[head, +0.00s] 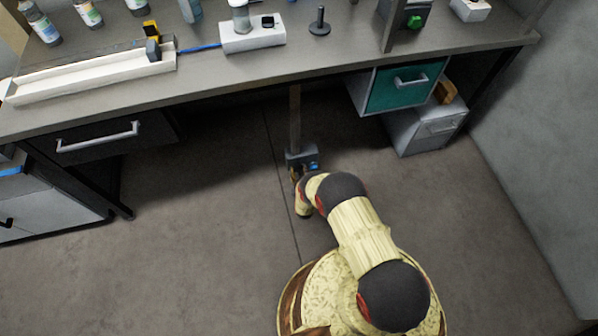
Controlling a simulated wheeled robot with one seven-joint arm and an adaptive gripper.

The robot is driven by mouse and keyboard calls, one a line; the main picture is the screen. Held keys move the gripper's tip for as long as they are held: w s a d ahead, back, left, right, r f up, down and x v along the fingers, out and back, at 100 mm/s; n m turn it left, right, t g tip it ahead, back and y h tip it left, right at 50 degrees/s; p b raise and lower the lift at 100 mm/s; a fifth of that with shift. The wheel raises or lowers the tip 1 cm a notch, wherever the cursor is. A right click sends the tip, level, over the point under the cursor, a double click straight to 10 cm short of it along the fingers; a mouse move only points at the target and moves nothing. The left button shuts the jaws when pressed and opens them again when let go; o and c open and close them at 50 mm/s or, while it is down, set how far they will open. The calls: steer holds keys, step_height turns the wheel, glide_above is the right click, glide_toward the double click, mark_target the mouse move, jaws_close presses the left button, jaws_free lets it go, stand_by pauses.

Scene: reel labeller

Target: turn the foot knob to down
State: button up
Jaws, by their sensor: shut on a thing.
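A grey foot unit (298,154) stands on the floor under the desk, at the lower end of a brown post (295,115). A small blue part, which looks like the foot knob (313,166), shows at its front right. My gripper (298,173) is right at the front of this unit, shut on the foot knob. My wrist and arm reach in from the lower right and hide most of the fingers and part of the knob. The knob's setting cannot be read.
The desk top (230,75) overhangs the unit. A teal drawer (395,88) and a grey bin (425,130) stand to the right. A dark drawer (95,145) hangs to the left. The floor (190,250) around my arm is clear.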

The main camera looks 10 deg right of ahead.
steer(key=o, duration=1.2)
steer(key=shift+c, duration=0.2)
steer(key=v, duration=1.2)
